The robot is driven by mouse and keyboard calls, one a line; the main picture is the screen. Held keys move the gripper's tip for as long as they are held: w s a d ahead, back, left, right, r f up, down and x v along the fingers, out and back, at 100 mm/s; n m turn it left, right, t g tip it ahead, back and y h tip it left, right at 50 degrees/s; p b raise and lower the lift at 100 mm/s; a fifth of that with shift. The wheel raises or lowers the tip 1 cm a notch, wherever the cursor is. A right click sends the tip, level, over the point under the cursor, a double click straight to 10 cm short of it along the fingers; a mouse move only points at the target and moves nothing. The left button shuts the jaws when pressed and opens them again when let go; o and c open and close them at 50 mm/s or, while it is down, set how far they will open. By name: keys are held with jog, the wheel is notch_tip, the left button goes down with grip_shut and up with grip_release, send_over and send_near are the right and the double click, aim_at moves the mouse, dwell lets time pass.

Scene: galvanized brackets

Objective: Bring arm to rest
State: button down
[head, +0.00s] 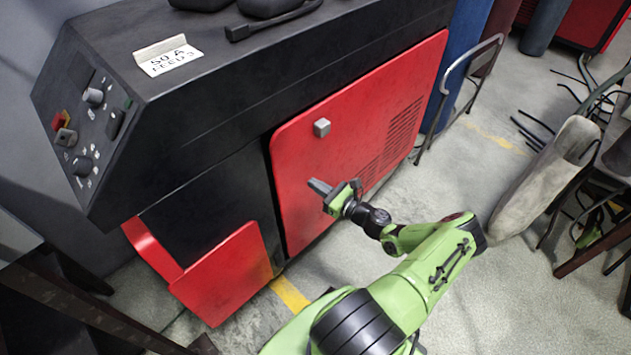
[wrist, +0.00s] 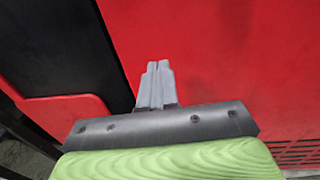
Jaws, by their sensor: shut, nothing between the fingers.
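My gripper (head: 320,187) is at the end of my green arm, in front of the red door panel (head: 345,140) of a large black machine. In the wrist view the two grey fingers of my gripper (wrist: 158,68) are together with nothing between them. Behind them the red panel (wrist: 225,50) fills most of that view, with a black strip at the left. The gap between fingertips and panel is hard to judge. My arm reaches up from the lower middle of the head view, bent at the elbow.
The black machine (head: 230,75) has a control panel (head: 90,125) with knobs at left and a small card (head: 168,58) on top. A grey knob (head: 322,127) sits on the red door. Bare concrete floor (head: 440,185) lies right of it.

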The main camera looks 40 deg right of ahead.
jog(key=s+p, duration=0.1)
jog(key=s, duration=0.7)
jog(key=shift+s+d, duration=0.15)
jog(key=shift+s, duration=0.1)
jog(key=w+a+r+n+g+y+p, duration=0.1)
jog(key=a+r+n+g+p, duration=0.2)
jog(key=a+r+n+g, duration=0.65)
jog(key=w+a+r+n+g+y+p, duration=0.1)
jog(key=w+a+r+n+g+p, duration=0.15)
jog(key=a+r+n+g, duration=0.75)
jog(key=s+a+r+n+t+h+p, duration=0.2)
jog(key=s+r+n, duration=0.5)
jog(key=r, duration=0.4)
jog(key=s+a+r+n+t+h+p, duration=0.2)
jog(key=s+a+r+n+t, duration=0.3)
jog(key=r, duration=0.7)
jog(key=s+n+p, duration=0.1)
jog(key=s+n, duration=0.1)
jog(key=s, duration=0.1)
jog(key=shift+s+a+r+n+h, duration=0.25)
jog(key=shift+s+a+n+h, duration=0.05)
jog(key=shift+a+n+h, duration=0.1)
